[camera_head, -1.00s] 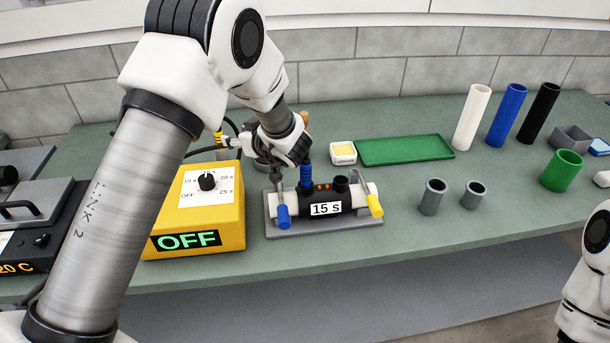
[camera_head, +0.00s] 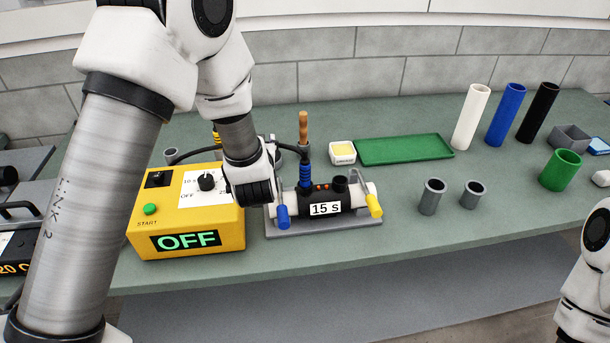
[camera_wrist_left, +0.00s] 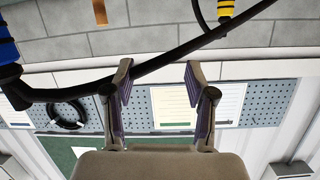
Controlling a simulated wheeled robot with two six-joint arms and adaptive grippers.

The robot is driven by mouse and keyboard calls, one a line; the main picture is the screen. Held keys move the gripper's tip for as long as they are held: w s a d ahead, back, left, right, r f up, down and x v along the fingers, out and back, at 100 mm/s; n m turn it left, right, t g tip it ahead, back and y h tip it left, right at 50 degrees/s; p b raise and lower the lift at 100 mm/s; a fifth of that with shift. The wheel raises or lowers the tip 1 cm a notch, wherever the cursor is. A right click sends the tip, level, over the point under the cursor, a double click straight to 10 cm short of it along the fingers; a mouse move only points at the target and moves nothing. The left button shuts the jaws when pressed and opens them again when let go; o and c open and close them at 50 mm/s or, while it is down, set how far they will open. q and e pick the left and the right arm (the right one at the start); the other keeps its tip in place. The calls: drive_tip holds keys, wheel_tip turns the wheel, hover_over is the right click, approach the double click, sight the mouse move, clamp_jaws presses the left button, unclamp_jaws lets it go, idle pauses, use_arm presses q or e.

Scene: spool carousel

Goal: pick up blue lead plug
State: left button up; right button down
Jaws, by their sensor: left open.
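The blue lead plug (camera_head: 305,174) stands upright at the left part of the black coupler (camera_head: 330,198) labelled "15 s". A black cable leads from it to the left. My left gripper (camera_wrist_left: 158,72) is open in the wrist view, with nothing visibly held. My right gripper is out of view.
The yellow timer box (camera_head: 188,215) reading OFF stands left of the coupler. A brown handle (camera_head: 303,127) rises behind the plug. Blue and yellow clamp handles flank the coupler. A green tray (camera_head: 404,150), grey cups (camera_head: 432,197) and tall tubes (camera_head: 471,117) stand to the right.

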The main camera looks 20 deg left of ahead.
sight(304, 165)
use_arm(q)
drive_tip(key=s+d+m+h, duration=0.5)
drive_tip(key=s+d+h, duration=0.2)
drive_tip(key=d, duration=0.3)
drive_tip(key=shift+h, duration=0.5)
drive_tip(key=p+x, duration=0.1)
drive_tip(key=x, duration=0.1)
drive_tip(key=p+x, duration=0.1)
drive_tip(key=x, duration=0.2)
drive_tip(key=p+x, duration=0.2)
drive_tip(key=shift+w+d, duration=0.2)
drive_tip(key=shift+d, duration=0.1)
drive_tip(key=shift+w+f, duration=0.35)
drive_tip(key=shift+t, duration=0.3)
clamp_jaws()
